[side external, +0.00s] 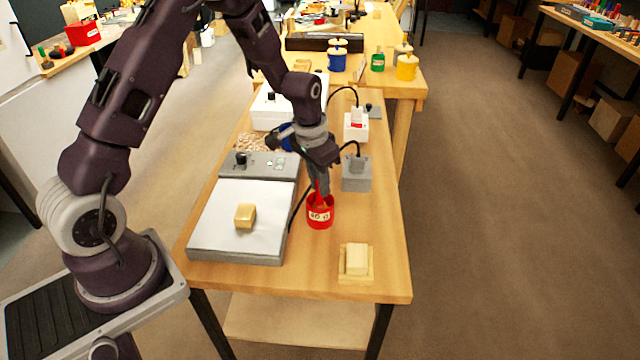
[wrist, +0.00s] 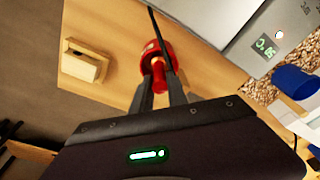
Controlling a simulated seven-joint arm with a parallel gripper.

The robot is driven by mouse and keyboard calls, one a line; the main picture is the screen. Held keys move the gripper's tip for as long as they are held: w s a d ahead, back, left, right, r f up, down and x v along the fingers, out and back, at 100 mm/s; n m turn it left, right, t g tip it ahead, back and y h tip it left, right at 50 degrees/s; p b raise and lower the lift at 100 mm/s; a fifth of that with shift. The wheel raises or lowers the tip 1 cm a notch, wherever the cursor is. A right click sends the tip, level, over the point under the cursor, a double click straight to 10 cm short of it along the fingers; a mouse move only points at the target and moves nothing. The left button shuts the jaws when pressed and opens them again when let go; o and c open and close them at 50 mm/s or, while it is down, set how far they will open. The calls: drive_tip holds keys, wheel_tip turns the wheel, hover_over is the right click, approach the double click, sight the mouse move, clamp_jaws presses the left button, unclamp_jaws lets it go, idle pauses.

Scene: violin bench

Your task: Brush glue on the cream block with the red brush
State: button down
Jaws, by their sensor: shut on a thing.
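My gripper (side external: 318,186) is over the red pot (side external: 320,213) and shut on the red brush (wrist: 158,76). The brush's lower end is inside the pot, and its bristles are hidden. In the wrist view, the red pot (wrist: 152,56) shows around the brush beyond my fingertips (wrist: 160,88). The cream block (side external: 357,260) sits in a shallow wooden tray (side external: 345,277) near the front right of the bench. The block also shows in the wrist view (wrist: 80,67), at the left.
A hotplate-like flat unit with a white top (side external: 215,220) carries a gold block (side external: 245,216) left of the pot. A grey box (side external: 356,175) with a cable stands behind the pot. Bare bench (side external: 320,250) lies between pot and tray.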

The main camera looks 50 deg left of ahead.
drive_tip(key=shift+r, duration=3.15)
